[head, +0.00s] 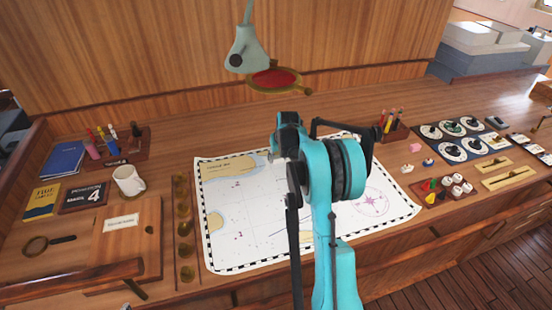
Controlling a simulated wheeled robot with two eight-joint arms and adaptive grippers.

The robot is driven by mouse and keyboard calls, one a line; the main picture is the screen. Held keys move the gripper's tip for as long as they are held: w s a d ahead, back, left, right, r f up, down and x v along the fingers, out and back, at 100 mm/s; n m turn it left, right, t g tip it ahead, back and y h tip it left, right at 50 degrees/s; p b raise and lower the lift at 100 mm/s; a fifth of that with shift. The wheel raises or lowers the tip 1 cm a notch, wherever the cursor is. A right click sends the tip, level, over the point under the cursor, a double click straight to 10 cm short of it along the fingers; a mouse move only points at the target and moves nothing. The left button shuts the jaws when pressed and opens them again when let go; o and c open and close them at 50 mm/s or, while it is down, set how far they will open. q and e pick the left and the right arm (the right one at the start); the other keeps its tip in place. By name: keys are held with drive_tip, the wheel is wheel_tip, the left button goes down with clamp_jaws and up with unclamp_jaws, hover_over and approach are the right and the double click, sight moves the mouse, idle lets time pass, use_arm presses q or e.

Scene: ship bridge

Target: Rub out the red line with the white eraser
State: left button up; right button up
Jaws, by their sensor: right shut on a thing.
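The chart (335,222) lies flat on the desk, with a black-and-white border. Short reddish marks show on its left half, and a faint purple curve runs near its lower edge. I cannot tell for sure which mark is the red line; my arm covers part of the chart. My right gripper (283,146) is above the upper middle of the chart, at the end of my teal arm. It is shut on a small pale thing, which looks like the white eraser and is largely hidden. I cannot tell whether it touches the chart. My left gripper is not in view.
A lamp (247,50) hangs behind the chart. A mug (128,181), books and a wooden box lid (127,240) stand left. Small blocks (407,168), a pen holder (393,130), a tray of pieces (431,198) and a dial panel (463,138) are right.

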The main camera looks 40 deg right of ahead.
drive_tip(key=shift+d, duration=0.8)
drive_tip(key=shift+s+d, duration=0.1)
drive_tip(key=shift+d, duration=1.2)
drive_tip(key=shift+d, duration=1.25)
drive_tip(key=shift+r+p, duration=1.9)
drive_tip(key=shift+r, duration=1.1)
